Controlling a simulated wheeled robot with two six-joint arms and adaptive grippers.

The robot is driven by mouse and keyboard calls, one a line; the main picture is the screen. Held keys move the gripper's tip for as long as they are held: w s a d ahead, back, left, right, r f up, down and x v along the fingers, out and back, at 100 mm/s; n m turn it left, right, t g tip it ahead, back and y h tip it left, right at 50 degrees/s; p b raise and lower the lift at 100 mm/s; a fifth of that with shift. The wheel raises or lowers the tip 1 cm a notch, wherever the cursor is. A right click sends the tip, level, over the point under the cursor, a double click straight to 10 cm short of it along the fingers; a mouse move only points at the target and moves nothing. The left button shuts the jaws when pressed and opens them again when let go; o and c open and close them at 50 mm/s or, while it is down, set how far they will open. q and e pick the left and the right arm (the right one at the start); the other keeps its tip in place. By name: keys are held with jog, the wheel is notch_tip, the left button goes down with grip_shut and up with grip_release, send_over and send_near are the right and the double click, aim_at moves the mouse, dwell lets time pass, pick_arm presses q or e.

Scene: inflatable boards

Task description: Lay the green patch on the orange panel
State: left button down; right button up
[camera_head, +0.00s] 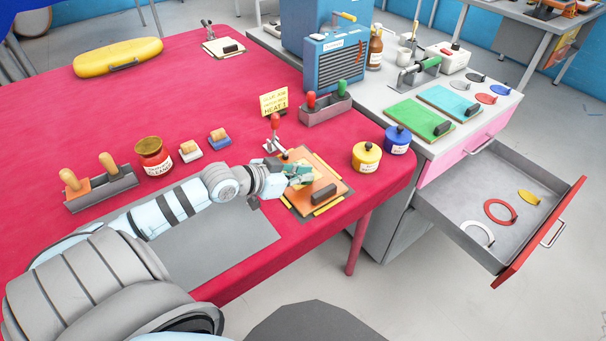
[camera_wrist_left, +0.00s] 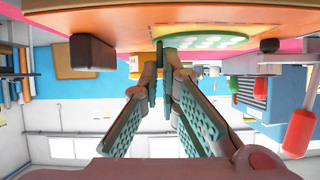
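The orange panel (camera_head: 334,181) lies near the right end of the red table, with a dark block handle (camera_head: 325,194) on it. In the left wrist view the panel (camera_wrist_left: 130,22) spans the top of the picture. The green patch (camera_wrist_left: 208,42), round with pale dots, lies flat at the panel's surface; whether it touches all over I cannot tell. My left gripper (camera_wrist_left: 162,76) is at the patch's edge, its fingertips closed around a thin green upright tab. In the head view the left gripper (camera_head: 300,176) is over the panel and hides most of the patch.
A red-handled clamp (camera_head: 273,138) stands behind the panel. Yellow (camera_head: 366,158) and blue (camera_head: 397,141) pots stand to its right. An open drawer (camera_head: 520,205) juts out at right. A sign (camera_head: 273,103) and a red jar (camera_head: 153,157) stand on the table.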

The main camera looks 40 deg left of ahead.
pick_arm(q)
jog(key=c, duration=1.2)
grip_release()
jog(key=shift+c, duration=0.2)
notch_tip(320, 180, up, 6)
jog(key=p, duration=0.6)
jog(key=shift+r, duration=0.1)
